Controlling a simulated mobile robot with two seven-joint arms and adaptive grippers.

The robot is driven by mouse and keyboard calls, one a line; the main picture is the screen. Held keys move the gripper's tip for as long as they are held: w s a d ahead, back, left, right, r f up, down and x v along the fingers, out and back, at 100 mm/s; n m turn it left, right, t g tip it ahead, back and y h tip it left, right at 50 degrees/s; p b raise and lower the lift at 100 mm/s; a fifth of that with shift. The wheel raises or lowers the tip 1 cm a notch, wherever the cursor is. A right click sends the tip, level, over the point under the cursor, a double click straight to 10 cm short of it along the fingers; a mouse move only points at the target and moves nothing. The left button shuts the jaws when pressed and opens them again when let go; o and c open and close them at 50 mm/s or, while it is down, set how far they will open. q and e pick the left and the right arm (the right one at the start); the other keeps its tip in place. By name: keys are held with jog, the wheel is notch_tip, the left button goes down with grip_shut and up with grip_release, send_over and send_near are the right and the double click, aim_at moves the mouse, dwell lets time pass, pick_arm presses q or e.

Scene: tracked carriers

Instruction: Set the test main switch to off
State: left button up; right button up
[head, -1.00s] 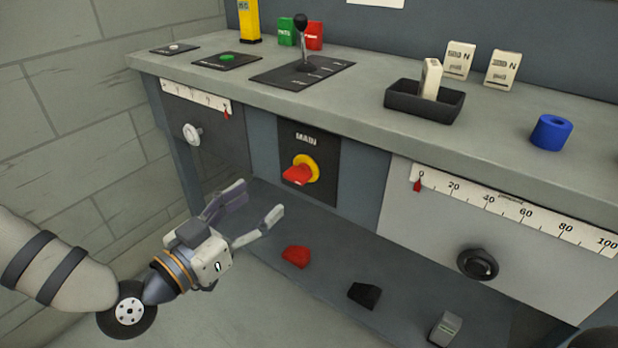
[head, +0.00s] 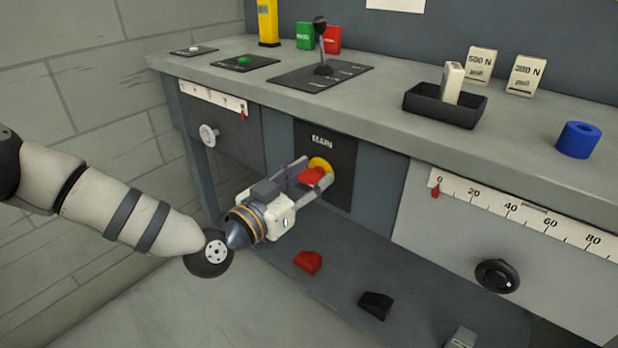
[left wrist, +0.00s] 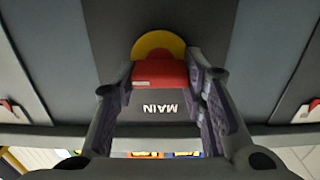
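The main switch is a red handle (head: 312,176) on a yellow disc (head: 320,164), set in a black plate (head: 340,170) marked MAIN on the bench front. My left gripper (head: 316,172) is at the switch, with one finger on each side of the red handle. In the left wrist view the red handle (left wrist: 160,73) lies between the two spread fingertips, with the yellow disc (left wrist: 158,43) behind it. The fingers look open; whether either touches the handle I cannot tell. My right gripper is not in view.
A lever (head: 322,45), a black tray (head: 445,106) and a blue ring (head: 578,140) stand on the benchtop. A black knob (head: 497,275) is at the right. Red (head: 307,261) and black (head: 375,304) pieces lie on the lower shelf.

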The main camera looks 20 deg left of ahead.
pick_arm(q)
jog(key=shift+n, duration=0.3)
jog(key=shift+c, duration=0.4)
jog(key=n, duration=0.4)
jog(key=shift+a, duration=0.1)
jog(key=n, duration=0.4)
jog(key=shift+f+n, duration=0.15)
jog(key=shift+n, duration=0.15)
jog(key=n+b, duration=0.1)
jog(key=n, duration=0.3)
jog(key=shift+a+f+b, duration=0.1)
jog(key=shift+f+b, duration=0.05)
jog(key=shift+b, duration=0.15)
jog(key=shift+w+n+b, duration=0.1)
jog(key=shift+n+b, duration=0.55)
jog(key=shift+n, duration=1.55)
jog(key=o, duration=1.2)
jog(key=shift+c, duration=0.2)
